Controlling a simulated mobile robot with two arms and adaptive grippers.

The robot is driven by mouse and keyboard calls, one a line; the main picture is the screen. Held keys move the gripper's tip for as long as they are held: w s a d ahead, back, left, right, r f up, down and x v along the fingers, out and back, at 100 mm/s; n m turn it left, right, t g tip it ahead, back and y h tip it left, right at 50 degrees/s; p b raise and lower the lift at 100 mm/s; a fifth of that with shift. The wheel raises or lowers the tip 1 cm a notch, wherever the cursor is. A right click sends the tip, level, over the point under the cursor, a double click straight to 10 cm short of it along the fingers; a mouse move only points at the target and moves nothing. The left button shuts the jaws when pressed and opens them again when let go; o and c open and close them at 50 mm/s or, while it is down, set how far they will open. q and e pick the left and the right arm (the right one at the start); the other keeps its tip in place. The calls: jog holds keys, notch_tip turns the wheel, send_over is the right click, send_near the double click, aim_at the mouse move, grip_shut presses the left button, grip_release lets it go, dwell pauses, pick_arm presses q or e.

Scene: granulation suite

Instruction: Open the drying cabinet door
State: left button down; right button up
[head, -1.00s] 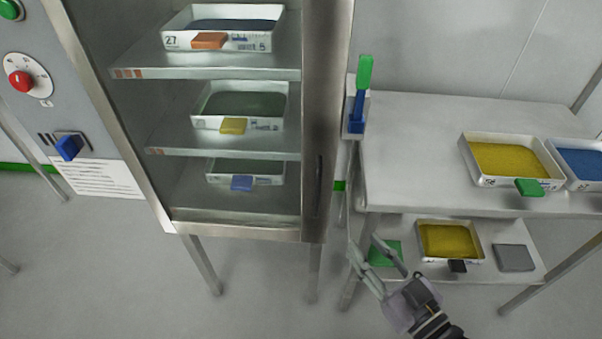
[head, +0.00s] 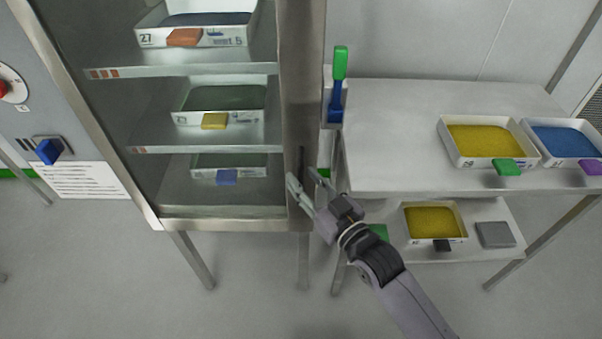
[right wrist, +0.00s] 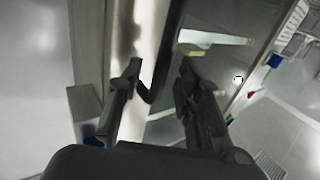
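The drying cabinet (head: 184,225) stands at the left of the head view. Its glass-fronted door looks shut, with a metal frame (head: 298,70) along the right side. A dark vertical handle (head: 302,158) sits low on that frame. My right gripper (head: 302,175) is open at the lower end of the handle. In the right wrist view the handle (right wrist: 168,60) runs down between the two open fingers (right wrist: 158,78) and curves at its lower end. Whether a finger touches it I cannot tell. My left gripper is not in view.
Trays (head: 222,38) stand on shelves behind the glass. To the right, a table (head: 400,130) holds yellow (head: 484,140) and blue (head: 565,140) trays, with a lower shelf. A green-and-blue tool (head: 338,85) stands between cabinet and table. A control panel with a blue knob (head: 48,150) is at left.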

jog(key=shift+x, duration=0.95)
grip_shut()
